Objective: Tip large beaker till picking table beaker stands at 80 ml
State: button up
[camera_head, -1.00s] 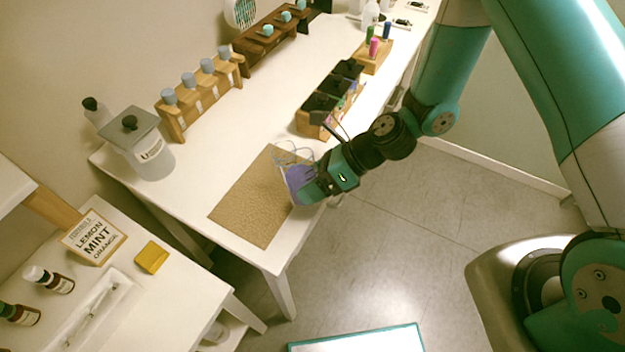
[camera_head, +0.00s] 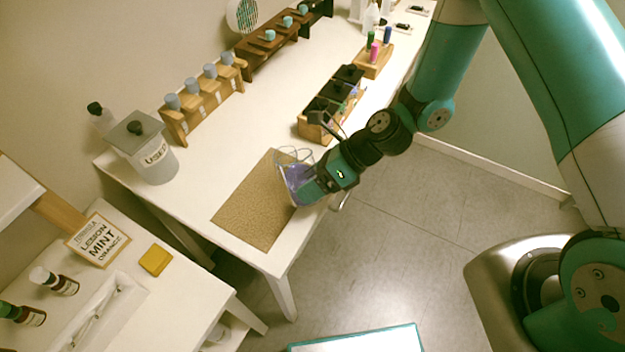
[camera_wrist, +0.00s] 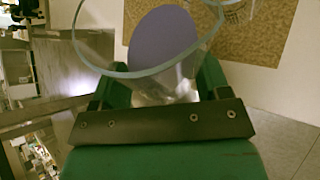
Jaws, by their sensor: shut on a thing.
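My gripper (camera_head: 308,192) is shut on a large clear glass beaker (camera_head: 291,184) with purple liquid at the front right edge of the brown mat (camera_head: 247,212). The beaker looks tilted, its mouth towards the mat. In the wrist view, the large beaker (camera_wrist: 92,50) sits between the fingers of my gripper (camera_wrist: 160,90), and an oval purple liquid surface shows inside it. A second glass vessel (camera_head: 283,155), likely the picking table beaker, stands on the mat just beyond; part of it shows at the top of the wrist view (camera_wrist: 236,12). Its level and markings are not readable.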

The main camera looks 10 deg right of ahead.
aim_at(313, 167)
jog(key=shift+w+a+r+m+g+h+p, duration=0.15)
jog(key=shift+r+m+g+p, duration=0.1)
jog(key=shift+r+p, duration=0.15)
jog(key=shift+w+d+r+m+g+h+p, duration=0.15)
jog(key=shift+r+g+p, duration=0.15)
jog(key=shift+p, duration=0.15)
dwell(0.3)
jog(key=shift+r+m+g+h+p, duration=0.5)
jog(key=shift+r+g+p, duration=0.35)
jog(key=shift+p, duration=0.1)
dwell(0.4)
jog(key=shift+a+f, duration=0.1)
jog(key=shift+f, duration=0.15)
jog(key=shift+r+m+g+p, duration=0.3)
jog(key=shift+r+g+p, duration=0.25)
jog(key=shift+p, duration=1.1)
dwell(3.6)
